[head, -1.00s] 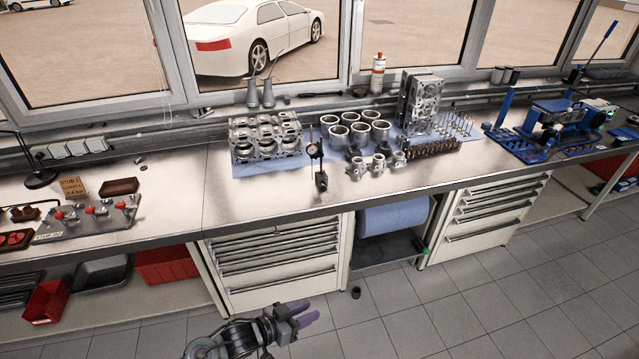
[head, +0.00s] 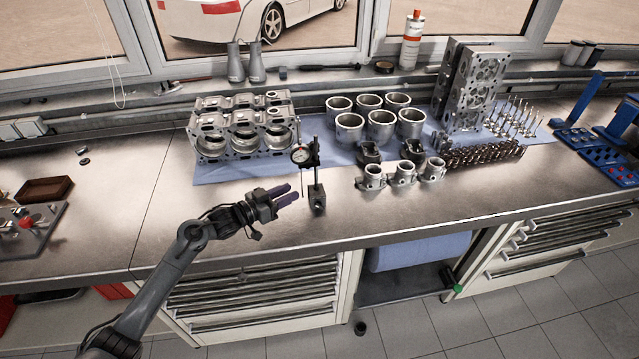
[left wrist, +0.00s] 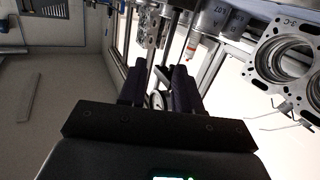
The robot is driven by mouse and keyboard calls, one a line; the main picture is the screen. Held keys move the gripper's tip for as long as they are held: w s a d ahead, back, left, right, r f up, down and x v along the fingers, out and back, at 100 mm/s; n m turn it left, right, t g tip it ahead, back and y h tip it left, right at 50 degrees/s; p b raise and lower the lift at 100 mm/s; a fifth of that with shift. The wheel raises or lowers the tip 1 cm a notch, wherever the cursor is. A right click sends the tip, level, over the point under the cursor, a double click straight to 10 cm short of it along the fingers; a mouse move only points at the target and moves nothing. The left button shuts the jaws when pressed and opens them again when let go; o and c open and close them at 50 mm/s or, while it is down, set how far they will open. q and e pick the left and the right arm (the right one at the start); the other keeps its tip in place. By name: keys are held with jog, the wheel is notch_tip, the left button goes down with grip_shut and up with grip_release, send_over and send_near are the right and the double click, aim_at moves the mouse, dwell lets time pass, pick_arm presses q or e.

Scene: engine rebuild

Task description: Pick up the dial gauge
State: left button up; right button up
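The dial gauge (head: 300,155) has a small round white face and is held on an upright black stand (head: 317,170) with a block base (head: 317,198). It stands on the workbench in front of the engine block. My left gripper (head: 289,193) is just left of the stand, its dark purple fingers pointing right, lower than the gauge face. In the left wrist view my fingers (left wrist: 158,80) are apart, with thin rods and a small round part seen between them. I cannot tell whether anything touches. The gripper holds nothing that I can see. My right gripper is not in view.
The engine block (head: 240,135) is behind the gauge on a blue mat (head: 225,173). Cylinder liners (head: 380,125) and pistons (head: 403,172) are to the right.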

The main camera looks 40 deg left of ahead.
pick_arm(q)
jog(key=w+a+b, duration=0.1)
jog(key=r+t+b, duration=0.1)
jog(key=b, duration=0.3)
send_over(316, 189)
jog(key=shift+w+a+r, duration=0.1)
jog(key=shift+w+a, duration=0.05)
jog(key=shift+w, duration=0.1)
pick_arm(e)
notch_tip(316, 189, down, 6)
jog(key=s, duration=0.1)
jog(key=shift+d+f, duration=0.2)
pick_arm(q)
grip_shut()
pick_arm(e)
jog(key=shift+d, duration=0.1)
